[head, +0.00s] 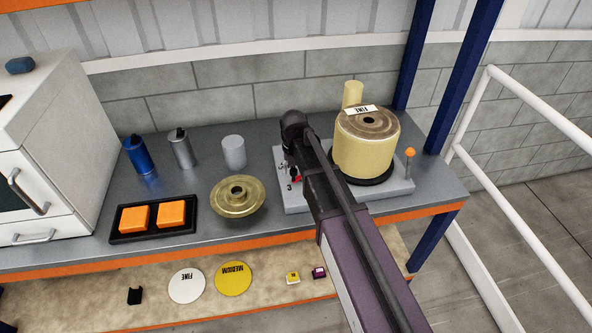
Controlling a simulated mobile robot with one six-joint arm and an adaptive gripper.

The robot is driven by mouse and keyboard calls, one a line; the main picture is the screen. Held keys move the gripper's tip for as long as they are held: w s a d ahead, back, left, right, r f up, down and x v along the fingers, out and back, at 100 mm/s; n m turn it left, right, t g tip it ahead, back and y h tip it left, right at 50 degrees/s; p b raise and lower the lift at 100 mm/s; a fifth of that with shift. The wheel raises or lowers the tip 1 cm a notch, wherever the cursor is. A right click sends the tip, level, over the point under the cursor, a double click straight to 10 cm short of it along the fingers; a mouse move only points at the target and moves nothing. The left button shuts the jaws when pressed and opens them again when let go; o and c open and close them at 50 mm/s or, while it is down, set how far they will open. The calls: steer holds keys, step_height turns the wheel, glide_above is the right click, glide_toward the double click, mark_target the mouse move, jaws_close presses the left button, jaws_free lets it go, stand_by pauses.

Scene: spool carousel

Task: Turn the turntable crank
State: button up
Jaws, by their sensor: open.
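The turntable stands on a light grey base (296,205) at the right of the bench, with a black disc (362,180) on it. A large pale yellow spool (365,150) marked FINE sits on the disc. A thin post with an orange knob (410,153) rises at the base's right corner; it looks like the crank handle. My arm crosses in front of the base and hides part of it. A small red part (297,179) and a numeral 3 show at the base's left side. My gripper cannot be made out.
A brass-coloured flanged spool (238,196), a black tray (153,233) with two orange blocks and several canisters stand left of the turntable. A white cabinet (45,165) is far left. A blue post (455,75) and white railing (530,195) bound the right side.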

mark_target(295, 170)
steer(key=m, duration=0.2)
steer(key=r+m+p, duration=0.1)
steer(key=shift+s+r+m+p, duration=0.1)
steer(key=shift+r+m+p, duration=0.2)
steer(key=shift+m, duration=0.1)
steer(key=m, duration=0.2)
steer(key=r+m+p, duration=0.2)
steer(key=m, duration=0.1)
steer(key=shift+m, duration=0.3)
steer(key=m, duration=0.1)
steer(key=r+m+p, duration=0.1)
steer(key=m, duration=0.3)
steer(key=shift+r+p, duration=0.35)
steer(key=shift+p, duration=0.05)
steer(key=m, duration=0.2)
steer(key=r+m+p, duration=0.1)
steer(key=r+m, duration=0.1)
steer(key=m, duration=0.1)
steer(key=shift+d+m+p, duration=0.1)
steer(key=shift+m+p, duration=0.2)
steer(key=shift+p, duration=0.1)
steer(key=m, duration=0.2)
steer(key=r+m+p, duration=0.1)
steer(key=m, duration=0.1)
steer(key=shift+r, duration=0.15)
step_height(295, 170, up, 5)
steer(key=m+p, duration=0.5)
steer(key=m, duration=1.1)
steer(key=shift+s+d+r+y+p, duration=0.1)
steer(key=shift+y+p, duration=0.2)
